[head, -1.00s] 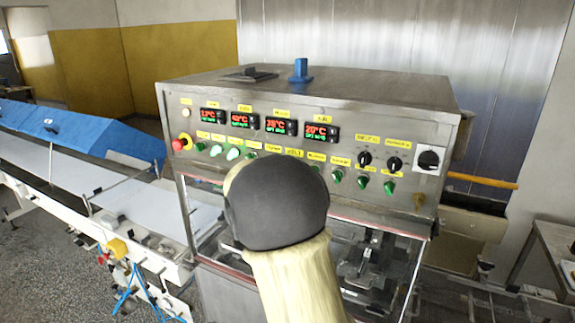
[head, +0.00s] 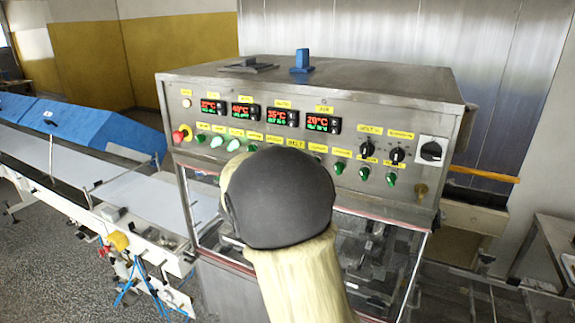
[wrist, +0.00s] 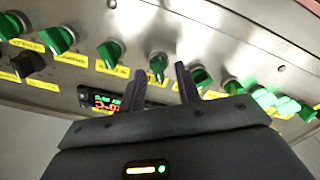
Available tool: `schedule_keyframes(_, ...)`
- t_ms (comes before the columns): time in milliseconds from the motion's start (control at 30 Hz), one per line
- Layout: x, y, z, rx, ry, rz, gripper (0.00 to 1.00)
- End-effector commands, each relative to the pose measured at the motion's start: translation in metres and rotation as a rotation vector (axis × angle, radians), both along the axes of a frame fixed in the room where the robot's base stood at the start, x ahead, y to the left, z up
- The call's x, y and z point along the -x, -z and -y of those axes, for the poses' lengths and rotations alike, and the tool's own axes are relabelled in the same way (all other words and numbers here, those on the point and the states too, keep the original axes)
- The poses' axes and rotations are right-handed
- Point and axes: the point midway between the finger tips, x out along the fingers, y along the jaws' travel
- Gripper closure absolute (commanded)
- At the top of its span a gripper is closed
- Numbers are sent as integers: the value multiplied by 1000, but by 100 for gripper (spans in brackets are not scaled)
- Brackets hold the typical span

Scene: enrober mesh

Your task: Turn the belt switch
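The belt switch (wrist: 202,77) is a green knob in the row on the machine's steel front panel. I see no clear contact with any knob, and cannot tell how far the fingertips are from the panel.
More green knobs (head: 363,173) line the row on both sides, close together. Black selectors (head: 397,155), a rotary main switch (head: 431,151) and a red button (head: 180,136) share the panel. Temperature displays (head: 322,124) sit above the row. A conveyor (head: 130,190) runs off to the left.

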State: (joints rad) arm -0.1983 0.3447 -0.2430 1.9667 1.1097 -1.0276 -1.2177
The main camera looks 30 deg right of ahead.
Motion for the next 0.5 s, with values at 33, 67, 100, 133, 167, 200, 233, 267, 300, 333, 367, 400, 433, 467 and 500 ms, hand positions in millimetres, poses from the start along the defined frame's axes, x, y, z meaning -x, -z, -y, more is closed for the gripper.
schedule_keyframes(33,5,4,-8,-2,-4,2,67)
schedule_keyframes(67,9,4,-12,0,-4,2,67)
schedule_keyframes(100,13,4,-19,-2,-6,2,67)
schedule_keyframes(133,17,4,-23,-3,-4,3,67)
schedule_keyframes(167,21,4,-27,-2,-4,2,67)
schedule_keyframes(200,26,4,-33,-2,-4,2,67)
schedule_keyframes(233,29,4,-38,-2,-3,2,67)
schedule_keyframes(267,33,4,-42,-1,-3,2,67)
schedule_keyframes(300,38,4,-49,-3,-3,3,67)
schedule_keyframes(333,42,4,-54,-1,-3,3,67)
schedule_keyframes(367,46,4,-58,-2,-3,1,67)
schedule_keyframes(400,50,4,-65,-2,-4,2,67)
schedule_keyframes(433,54,4,-69,-1,-3,3,67)
schedule_keyframes(467,58,4,-74,-2,-3,1,67)
schedule_keyframes(500,63,4,-81,-2,-4,2,67)
